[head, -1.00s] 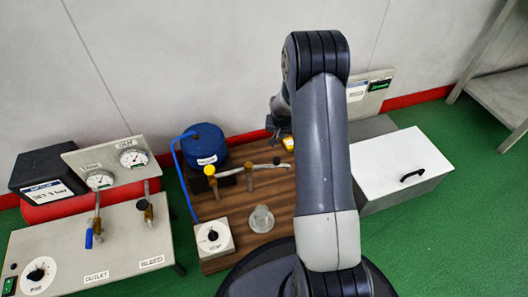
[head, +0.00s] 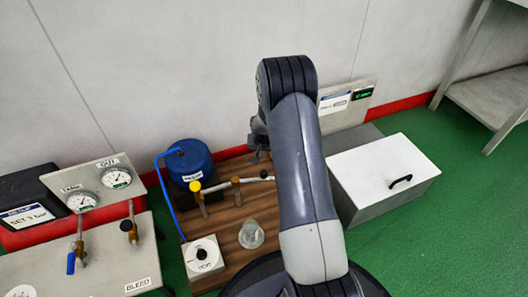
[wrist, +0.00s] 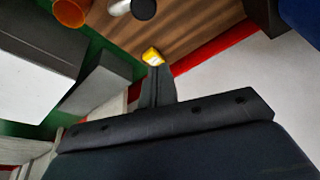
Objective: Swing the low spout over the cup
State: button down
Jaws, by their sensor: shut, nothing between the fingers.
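The low spout (head: 238,182) is a thin pipe with brass fittings, a yellow knob at its left end and a dark tip at its right. It runs across the wooden board (head: 225,215), behind the cup. The clear cup (head: 251,234) stands upright on the board, in front of the pipe, with the dark tip to its right and behind. My gripper (head: 260,156) is above and behind the pipe's right end, partly hidden by my arm. In the wrist view my gripper (wrist: 157,72) is shut and empty, with a small yellow object (wrist: 152,56) just past its fingertips.
A blue pot (head: 190,160) with a blue hose stands behind the spout. A white dial box (head: 203,258) is at the board's front left. A gauge panel (head: 95,185) stands left. A white lidded box (head: 383,168) is right. An orange round object (wrist: 70,12) shows in the wrist view.

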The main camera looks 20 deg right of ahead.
aim_at(255, 180)
jog(key=a+b+x, duration=0.1)
jog(key=b+x, duration=0.2)
jog(key=x, duration=0.3)
jog(key=s, duration=0.3)
jog(key=shift+s+a+r+b, duration=0.15)
jog(key=shift+s+a+b, duration=0.2)
jog(key=shift+s+a, duration=0.05)
